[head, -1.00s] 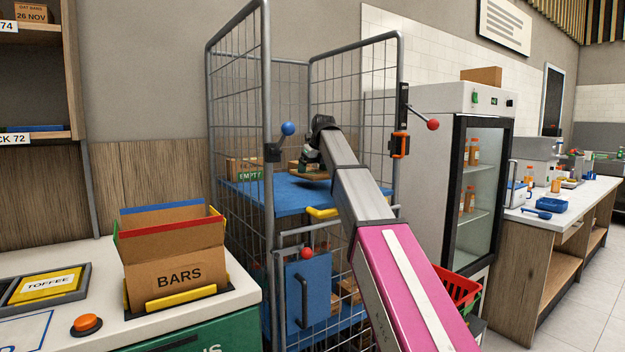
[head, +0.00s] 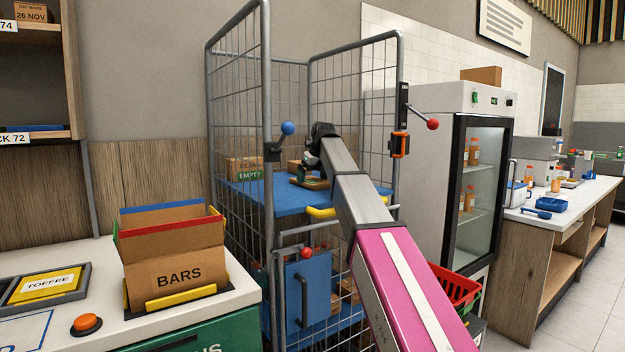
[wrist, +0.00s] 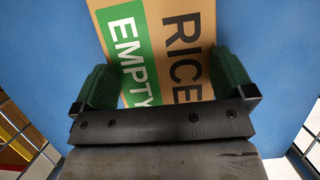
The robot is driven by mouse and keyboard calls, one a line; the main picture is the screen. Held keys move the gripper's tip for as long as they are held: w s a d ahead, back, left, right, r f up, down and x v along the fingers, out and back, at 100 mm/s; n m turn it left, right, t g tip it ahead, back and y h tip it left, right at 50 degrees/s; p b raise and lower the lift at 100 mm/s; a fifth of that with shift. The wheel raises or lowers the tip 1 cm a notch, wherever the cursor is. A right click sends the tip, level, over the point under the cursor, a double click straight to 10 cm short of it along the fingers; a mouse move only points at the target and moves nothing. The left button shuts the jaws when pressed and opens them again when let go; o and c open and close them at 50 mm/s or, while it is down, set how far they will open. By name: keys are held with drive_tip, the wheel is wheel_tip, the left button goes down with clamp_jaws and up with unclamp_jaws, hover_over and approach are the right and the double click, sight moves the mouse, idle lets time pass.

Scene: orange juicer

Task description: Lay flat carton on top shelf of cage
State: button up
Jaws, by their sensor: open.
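The flat brown carton (wrist: 150,40), with RICE print and a green EMPTY label, lies flat against the blue top shelf (wrist: 50,60) in the wrist view. My gripper (wrist: 165,85) is open, with one green finger at each side of the carton's near end. In the head view the carton (head: 316,185) is low over the blue shelf (head: 272,197) of the cage (head: 268,120), partly hidden by my gripper (head: 306,174). Any small gap between carton and shelf cannot be told.
Other cartons (head: 244,168) stand at the back left of the top shelf, one labelled EMPTY. The cage's mesh sides and posts flank my arm. A yellow handle (head: 321,212) sits at the shelf's front edge. A white fridge (head: 440,130) stands to the right.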

drive_tip(key=v, duration=1.1)
drive_tip(key=shift+r, duration=0.2)
